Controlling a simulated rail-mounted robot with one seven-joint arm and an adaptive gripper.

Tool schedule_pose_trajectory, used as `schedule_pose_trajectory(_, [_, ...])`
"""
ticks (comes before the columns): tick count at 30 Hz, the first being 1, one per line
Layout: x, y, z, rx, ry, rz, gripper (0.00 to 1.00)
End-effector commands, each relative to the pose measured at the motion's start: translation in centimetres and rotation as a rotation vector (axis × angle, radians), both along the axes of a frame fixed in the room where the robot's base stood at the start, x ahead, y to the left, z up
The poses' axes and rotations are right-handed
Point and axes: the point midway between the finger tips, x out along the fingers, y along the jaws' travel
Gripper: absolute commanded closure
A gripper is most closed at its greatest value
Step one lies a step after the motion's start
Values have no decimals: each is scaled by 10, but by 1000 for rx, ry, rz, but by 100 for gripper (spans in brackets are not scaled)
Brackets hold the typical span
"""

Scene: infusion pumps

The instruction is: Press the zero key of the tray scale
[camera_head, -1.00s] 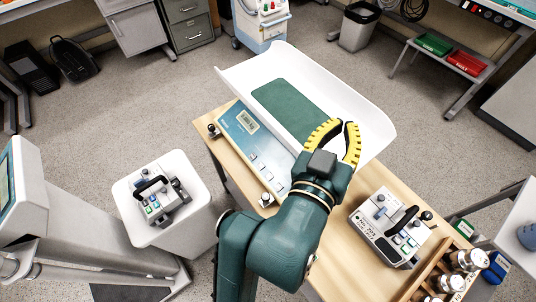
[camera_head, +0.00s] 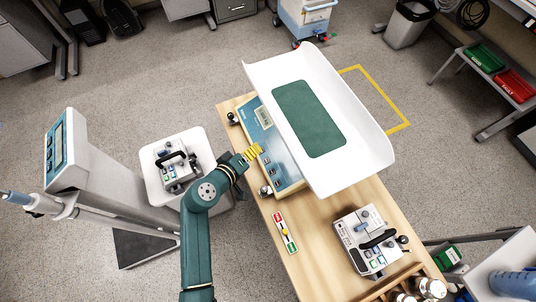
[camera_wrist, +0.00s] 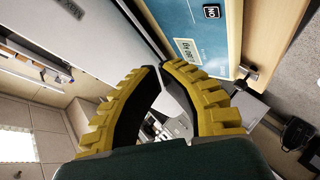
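The tray scale has a white curved tray (camera_head: 355,120) with a green mat (camera_head: 308,118) and a blue control panel (camera_head: 268,143) along its left side, on a wooden table. My gripper (camera_head: 254,152) is at the panel's left edge, its yellow fingers close together and empty. In the wrist view the two fingertips (camera_wrist: 161,66) nearly meet. I cannot make out which key is the zero key, nor whether the fingertips touch the panel.
An infusion pump (camera_head: 367,240) and a red, yellow and green item (camera_head: 285,232) are on the table (camera_head: 325,211). Another pump (camera_head: 177,166) sits on a white stand (camera_head: 195,141) to the left. A column scale (camera_head: 68,150) stands further left. Bottles are at the lower right.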

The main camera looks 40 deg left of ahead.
Motion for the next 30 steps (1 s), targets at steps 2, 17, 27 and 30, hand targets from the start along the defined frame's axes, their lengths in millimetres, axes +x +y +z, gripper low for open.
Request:
schedule_pose_trajectory(2, [0, 0, 0, 1, -1, -1, 100])
schedule_pose_trajectory(17, [18, -8, -49, 3, 0, -5, 100])
schedule_pose_trajectory(27, [32, -13, -81, 3, 0, -3, 100])
schedule_pose_trajectory(30, [33, -13, -81, 4, 0, -2, 100])
